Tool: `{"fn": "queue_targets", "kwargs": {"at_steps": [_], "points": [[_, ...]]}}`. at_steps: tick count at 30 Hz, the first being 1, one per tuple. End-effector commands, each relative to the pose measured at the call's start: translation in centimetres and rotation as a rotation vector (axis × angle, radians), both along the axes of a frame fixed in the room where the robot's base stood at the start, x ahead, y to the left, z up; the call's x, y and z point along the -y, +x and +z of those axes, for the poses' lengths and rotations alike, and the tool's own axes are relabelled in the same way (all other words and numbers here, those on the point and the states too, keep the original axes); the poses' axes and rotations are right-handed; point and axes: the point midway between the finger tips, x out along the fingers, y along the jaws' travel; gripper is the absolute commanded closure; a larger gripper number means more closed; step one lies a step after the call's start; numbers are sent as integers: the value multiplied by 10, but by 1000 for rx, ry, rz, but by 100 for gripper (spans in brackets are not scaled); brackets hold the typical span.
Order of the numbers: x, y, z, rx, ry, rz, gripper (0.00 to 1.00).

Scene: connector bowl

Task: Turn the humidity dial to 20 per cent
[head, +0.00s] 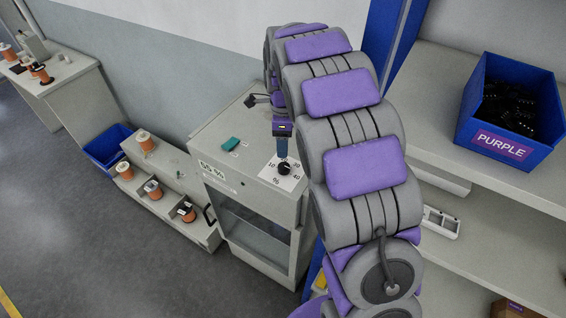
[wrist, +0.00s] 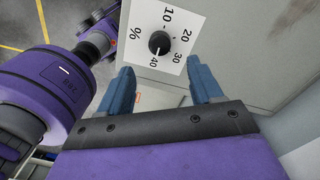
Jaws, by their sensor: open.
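The humidity dial (wrist: 159,41) is a black round knob on a white plate marked 10, 20, 30, 40 and a per cent sign. In the wrist view a small light mark on the knob seems to point towards 40. In the head view the dial (head: 284,168) sits on top of the grey cabinet (head: 240,172). My gripper (wrist: 162,86) is open, with blue fingers apart and nothing between them. The dial shows beyond the fingertips, apart from them. In the head view my gripper (head: 282,152) is just above and behind the dial.
A teal block (head: 230,144) lies on the cabinet top, left of the dial. A blue bin marked PURPLE (head: 503,143) stands on the right shelf. Low shelves with spools (head: 144,140) stand at left.

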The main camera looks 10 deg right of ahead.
Motion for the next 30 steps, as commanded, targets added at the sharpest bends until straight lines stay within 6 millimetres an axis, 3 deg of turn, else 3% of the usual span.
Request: {"fn": "queue_targets", "kwargs": {"at_steps": [9,15,28,30], "points": [[0,-4,-61,-3,-1,2,35],[-1,-4,-85,-2,0,2,35],[-1,-4,-94,1,-1,2,35],[-1,-4,-94,1,-1,2,42]]}}
